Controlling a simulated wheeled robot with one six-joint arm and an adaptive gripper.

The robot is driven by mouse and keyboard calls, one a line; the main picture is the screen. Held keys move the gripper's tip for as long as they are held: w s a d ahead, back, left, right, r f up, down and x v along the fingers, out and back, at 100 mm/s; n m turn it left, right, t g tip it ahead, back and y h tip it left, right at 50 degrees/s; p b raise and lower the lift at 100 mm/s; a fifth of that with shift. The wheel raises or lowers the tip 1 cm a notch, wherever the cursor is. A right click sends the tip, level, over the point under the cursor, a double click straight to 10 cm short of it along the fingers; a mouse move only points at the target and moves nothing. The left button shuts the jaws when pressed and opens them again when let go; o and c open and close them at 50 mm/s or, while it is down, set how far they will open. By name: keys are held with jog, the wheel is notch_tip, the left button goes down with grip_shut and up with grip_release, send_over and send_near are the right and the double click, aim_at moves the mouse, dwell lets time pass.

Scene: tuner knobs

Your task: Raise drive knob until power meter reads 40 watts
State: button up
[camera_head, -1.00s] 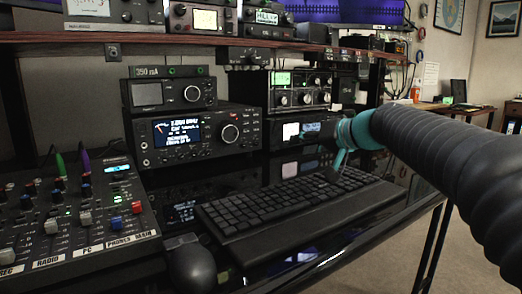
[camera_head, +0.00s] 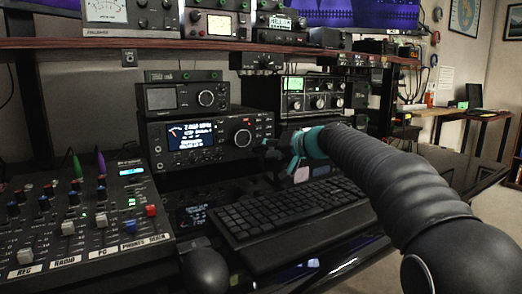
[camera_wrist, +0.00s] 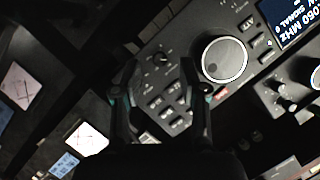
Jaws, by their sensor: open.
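My gripper (camera_head: 287,146) is in front of the right end of a black transceiver (camera_head: 205,157), above the back of the keyboard. In the wrist view my gripper (camera_wrist: 157,72) is open and empty, its two fingers on either side of a small black knob (camera_wrist: 160,58). A gap to the panel seems to remain. A large silver-rimmed dial (camera_wrist: 223,60) lies just right of the fingers; it shows in the head view (camera_head: 243,138). I cannot read which knob is the drive knob. Analog meters (camera_head: 106,11) and (camera_head: 219,23) stand on the shelf; their readings are too small to tell.
A keyboard (camera_head: 285,211) lies below my arm, with a mouse (camera_head: 205,270) at its left. A mixer (camera_head: 85,225) fills the left. A tuner with several knobs (camera_head: 318,102) stands behind my gripper. A wooden shelf (camera_head: 180,44) overhangs the radios.

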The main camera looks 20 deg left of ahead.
jog(key=shift+x, duration=1.3)
jog(key=shift+c, duration=0.3)
grip_shut()
jog(key=shift+f+m+y+b, duration=0.2)
jog(key=shift+m+y+b, duration=0.1)
jog(key=shift+m+b, duration=0.25)
jog(key=shift+r+m+g+y+b, duration=0.15)
jog(key=shift+m+g+y+b, duration=0.2)
jog(key=shift+m, duration=0.3)
jog(key=shift+o, duration=0.3)
grip_release()
